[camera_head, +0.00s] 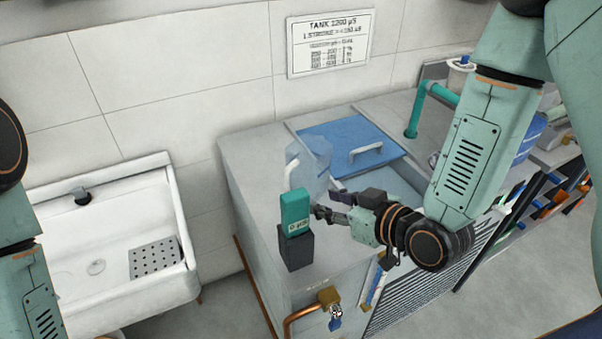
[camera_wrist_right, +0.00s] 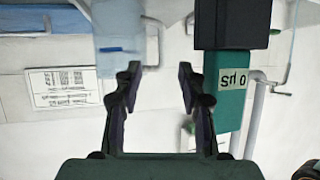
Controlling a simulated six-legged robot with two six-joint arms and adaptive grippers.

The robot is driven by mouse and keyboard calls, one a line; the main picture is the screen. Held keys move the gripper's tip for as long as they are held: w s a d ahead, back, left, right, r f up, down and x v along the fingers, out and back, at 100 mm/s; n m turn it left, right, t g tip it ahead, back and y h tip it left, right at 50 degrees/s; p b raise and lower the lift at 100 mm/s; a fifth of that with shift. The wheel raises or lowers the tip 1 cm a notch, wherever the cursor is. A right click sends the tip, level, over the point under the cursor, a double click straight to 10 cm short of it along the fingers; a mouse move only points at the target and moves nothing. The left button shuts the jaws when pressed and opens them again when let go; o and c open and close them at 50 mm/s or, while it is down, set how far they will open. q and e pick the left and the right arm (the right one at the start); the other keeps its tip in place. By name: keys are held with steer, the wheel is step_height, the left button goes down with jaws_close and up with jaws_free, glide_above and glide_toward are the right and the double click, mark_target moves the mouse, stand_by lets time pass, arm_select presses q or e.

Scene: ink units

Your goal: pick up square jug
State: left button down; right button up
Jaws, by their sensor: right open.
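The square jug (camera_head: 314,162) is translucent pale blue with a whitish handle on its left side. It stands upright on the grey counter, and its lower part is partly hidden behind the teal meter and my right gripper. My right gripper (camera_head: 318,211) is open and empty, in front of the jug and close to the meter. In the right wrist view, which is upside down, a pale blue body that looks like the jug (camera_wrist_right: 122,25) lies beyond the open fingers (camera_wrist_right: 158,78). My left arm shows at the left edge, but its gripper is out of the picture.
A teal meter (camera_head: 295,208) on a dark block (camera_head: 296,249) stands left of my right gripper, very close. A blue lid (camera_head: 346,143) with a white handle lies behind right. A white sink (camera_head: 110,240) is at left. A brass tap (camera_head: 330,299) is at the counter's front.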

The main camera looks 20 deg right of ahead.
glide_toward(288, 184)
steer(key=shift+f+x, duration=0.25)
steer(key=shift+x, duration=1.7)
steer(key=shift+n+t+y, duration=0.3)
steer(key=x, duration=0.5)
steer(key=shift+w+d+f, duration=0.15)
steer(key=shift+f, duration=0.05)
steer(key=shift+r, duration=0.1)
steer(key=shift+c, duration=0.6)
steer(key=c, duration=0.5)
jaws_close()
